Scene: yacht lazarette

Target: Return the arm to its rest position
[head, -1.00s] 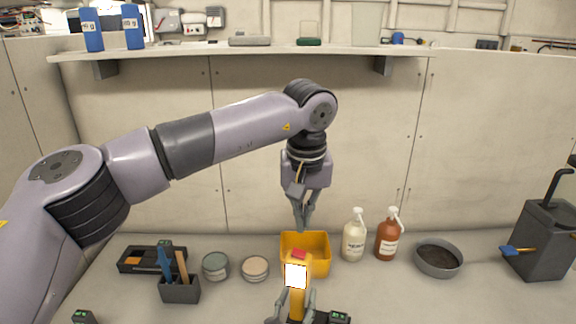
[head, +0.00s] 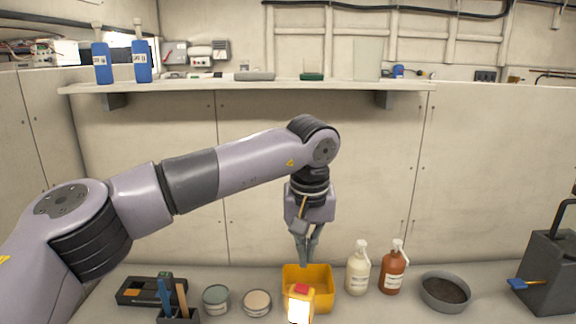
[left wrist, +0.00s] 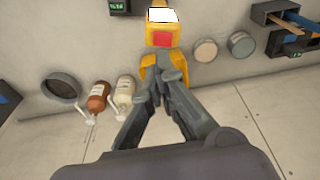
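My left gripper (head: 304,262) points down just above the back of the yellow bin (head: 291,277) on the counter. Its fingers are brought together with nothing visible between them; they also show together in the left wrist view (left wrist: 152,78). A yellow handheld device (head: 301,291) with a red top and a bright lit face stands in front of the bin. It also shows in the left wrist view (left wrist: 159,38), where the bin is partly hidden by the fingers. The device's lower part is cut off in the head view. My right gripper is in neither current view.
A white pump bottle (head: 358,273), a brown pump bottle (head: 392,272) and a grey bowl (head: 444,292) stand right of the bin. Two round tins (head: 216,299) (head: 257,303) and a tool holder (head: 178,314) stand left. A shelf (head: 250,86) runs along the wall above the arm.

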